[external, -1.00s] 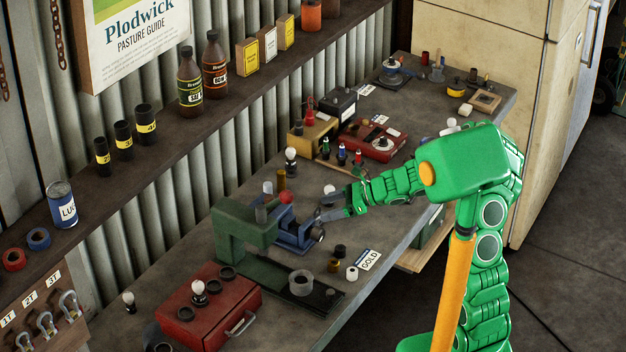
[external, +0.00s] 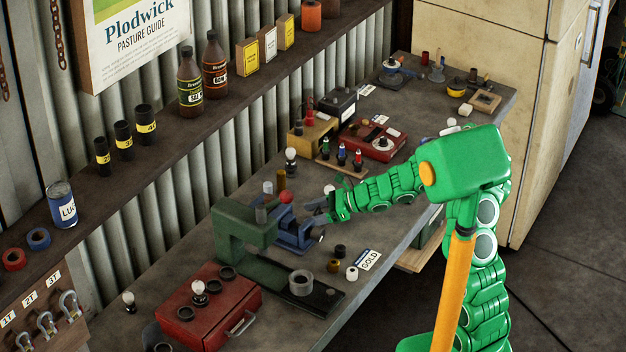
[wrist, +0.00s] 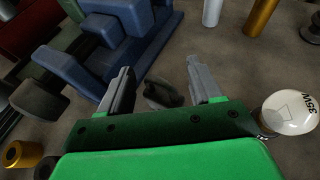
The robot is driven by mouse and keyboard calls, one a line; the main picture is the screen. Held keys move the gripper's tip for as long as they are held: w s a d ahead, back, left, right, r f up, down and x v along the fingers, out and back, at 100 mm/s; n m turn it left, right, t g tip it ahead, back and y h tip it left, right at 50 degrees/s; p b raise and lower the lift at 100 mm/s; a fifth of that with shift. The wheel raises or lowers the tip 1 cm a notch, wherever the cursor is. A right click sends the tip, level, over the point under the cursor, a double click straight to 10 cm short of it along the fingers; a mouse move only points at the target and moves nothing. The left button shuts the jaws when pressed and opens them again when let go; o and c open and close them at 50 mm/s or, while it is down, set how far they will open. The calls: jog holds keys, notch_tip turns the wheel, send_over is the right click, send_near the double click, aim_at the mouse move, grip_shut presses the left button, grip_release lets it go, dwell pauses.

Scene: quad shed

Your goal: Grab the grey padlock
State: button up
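A small dark grey object (wrist: 163,94), which looks like the grey padlock, lies on the bench between my fingers in the wrist view. It is partly cut off by my gripper body, and I cannot make it out clearly in the external view. My gripper (wrist: 160,68) is open, with one finger on each side of the object and a gap to each. In the external view my gripper (external: 318,210) is low over the bench, just right of the blue vise (external: 291,236).
The blue vise (wrist: 105,60) stands close to my left finger. A white round-topped item (wrist: 290,112) is close on the right. A green press (external: 238,228) and a red case (external: 235,300) stand nearer the front.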

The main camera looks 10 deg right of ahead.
jog(key=c, duration=0.7)
jog(key=shift+r, duration=0.15)
jog(key=shift+c, duration=0.2)
